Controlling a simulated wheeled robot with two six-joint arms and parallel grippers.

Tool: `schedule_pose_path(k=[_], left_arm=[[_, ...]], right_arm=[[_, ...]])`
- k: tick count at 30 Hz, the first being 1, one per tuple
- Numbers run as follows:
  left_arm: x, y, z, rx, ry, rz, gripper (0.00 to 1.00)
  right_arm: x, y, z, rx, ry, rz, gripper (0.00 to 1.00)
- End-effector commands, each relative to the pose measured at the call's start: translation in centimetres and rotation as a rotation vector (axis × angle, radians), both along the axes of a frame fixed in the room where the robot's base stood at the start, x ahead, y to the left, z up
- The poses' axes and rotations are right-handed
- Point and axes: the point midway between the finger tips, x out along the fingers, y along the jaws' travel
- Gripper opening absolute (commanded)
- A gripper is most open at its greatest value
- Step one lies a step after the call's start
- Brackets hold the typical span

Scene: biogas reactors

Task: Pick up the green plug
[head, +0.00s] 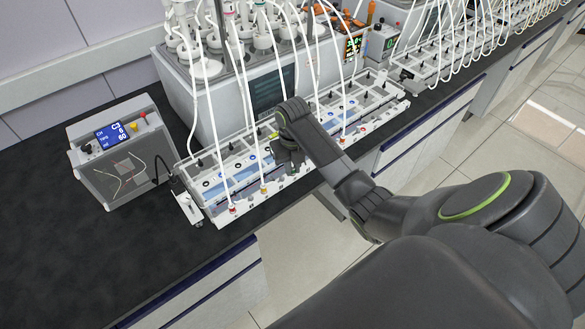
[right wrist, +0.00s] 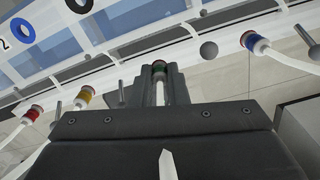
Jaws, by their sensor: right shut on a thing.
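The green plug (right wrist: 159,72) shows in the right wrist view between my right gripper's fingers (right wrist: 160,88), with a reddish ring at its far end and a pale tube running back from it. The right gripper is shut on it, at the front edge of the white rack (right wrist: 120,62). In the head view the right gripper (head: 290,158) is over the front of the rack (head: 216,213), and my arm hides the green plug there. I cannot tell whether the plug is still seated. My left gripper is not in view.
Red (right wrist: 32,114), yellow (right wrist: 85,95) and blue (right wrist: 252,40) plugs with white tubes flank the gripper. A grey control box with a blue display (head: 122,160) stands left on the black bench (head: 100,245). White tubes rise behind the rack.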

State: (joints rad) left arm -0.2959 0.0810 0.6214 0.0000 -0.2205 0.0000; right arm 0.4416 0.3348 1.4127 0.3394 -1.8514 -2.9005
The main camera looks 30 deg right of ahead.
Motion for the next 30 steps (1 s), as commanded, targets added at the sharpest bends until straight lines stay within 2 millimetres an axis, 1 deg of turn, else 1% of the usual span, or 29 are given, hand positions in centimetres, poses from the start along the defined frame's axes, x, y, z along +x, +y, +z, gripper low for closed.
schedule_pose_path(k=[2, 5, 8, 9, 10, 15, 21, 30], left_arm=[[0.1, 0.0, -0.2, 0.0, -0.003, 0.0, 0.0], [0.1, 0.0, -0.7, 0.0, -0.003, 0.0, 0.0], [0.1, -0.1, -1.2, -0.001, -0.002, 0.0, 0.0], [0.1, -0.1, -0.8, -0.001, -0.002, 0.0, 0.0], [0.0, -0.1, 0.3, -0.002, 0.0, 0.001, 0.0], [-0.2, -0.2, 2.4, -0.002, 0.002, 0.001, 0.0], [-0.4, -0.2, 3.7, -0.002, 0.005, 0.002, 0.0], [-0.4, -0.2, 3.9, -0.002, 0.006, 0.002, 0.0]], right_arm=[[0.1, -0.1, 0.6, -0.002, -0.005, 0.0, 0.0], [0.2, -0.1, 2.1, -0.001, -0.008, 0.001, 0.0], [0.2, -0.1, 4.5, -0.003, -0.01, 0.001, 0.0], [0.1, -0.1, 5.6, -0.002, -0.007, 0.001, 0.0], [0.1, 0.0, 6.4, 0.0, -0.002, 0.0, 0.0], [0.1, 0.0, 8.4, 0.001, -0.002, -0.001, 0.0], [0.1, 0.0, 9.7, 0.001, -0.002, -0.001, 0.0], [0.1, 0.0, 9.9, 0.001, -0.002, -0.001, 0.0]])
